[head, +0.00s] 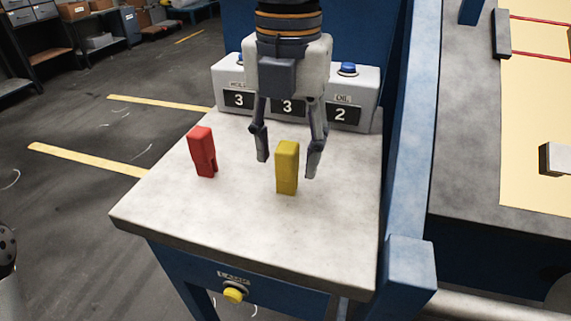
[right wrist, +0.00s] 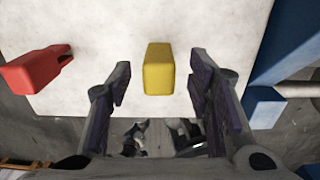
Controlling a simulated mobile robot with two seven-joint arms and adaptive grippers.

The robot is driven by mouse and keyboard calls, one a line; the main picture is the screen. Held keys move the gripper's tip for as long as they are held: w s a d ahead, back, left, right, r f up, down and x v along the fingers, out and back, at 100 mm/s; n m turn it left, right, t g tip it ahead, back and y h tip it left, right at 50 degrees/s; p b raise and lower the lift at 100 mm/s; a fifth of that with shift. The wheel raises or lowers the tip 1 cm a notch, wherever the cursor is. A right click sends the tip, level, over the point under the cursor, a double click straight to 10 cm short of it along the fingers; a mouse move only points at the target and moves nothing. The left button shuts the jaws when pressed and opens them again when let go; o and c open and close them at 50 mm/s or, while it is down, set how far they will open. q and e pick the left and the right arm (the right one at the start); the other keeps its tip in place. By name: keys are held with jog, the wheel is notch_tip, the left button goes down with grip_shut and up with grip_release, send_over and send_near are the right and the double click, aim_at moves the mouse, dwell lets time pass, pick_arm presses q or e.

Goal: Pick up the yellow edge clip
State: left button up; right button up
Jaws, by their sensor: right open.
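The yellow edge clip (head: 287,168) stands upright on the pale worktop of a small blue bench. My right gripper (head: 288,167) points down over the worktop, open and empty, with one finger on each side of the clip as seen from the head. In the right wrist view the yellow clip (right wrist: 158,70) lies in line with the gap between the open fingertips (right wrist: 160,76), with clear space on both sides. I cannot tell whether the fingertips reach down around it. My left gripper is not in view.
A red clip (head: 202,152) stands to the left on the worktop (head: 235,215); it also shows in the right wrist view (right wrist: 35,70). A grey counter box (head: 365,92) with number displays stands behind the gripper. A blue frame post (head: 400,170) runs along the right edge.

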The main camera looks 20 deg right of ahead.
notch_tip(320, 180, down, 2)
jog(key=shift+f, duration=0.1)
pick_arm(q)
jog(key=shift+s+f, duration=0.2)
pick_arm(e)
grip_shut()
notch_tip(320, 180, up, 4)
jog(key=shift+w+f+p, duration=0.1)
jog(key=shift+f+p, duration=0.1)
jog(key=shift+p, duration=0.1)
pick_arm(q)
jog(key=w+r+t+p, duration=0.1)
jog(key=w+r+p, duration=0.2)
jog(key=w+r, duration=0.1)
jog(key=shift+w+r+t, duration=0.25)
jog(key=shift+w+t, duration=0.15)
pick_arm(e)
jog(key=s+d+r, duration=0.6)
jog(key=s+r, duration=0.3)
jog(key=s, duration=0.3)
jog(key=shift+s+r, duration=0.35)
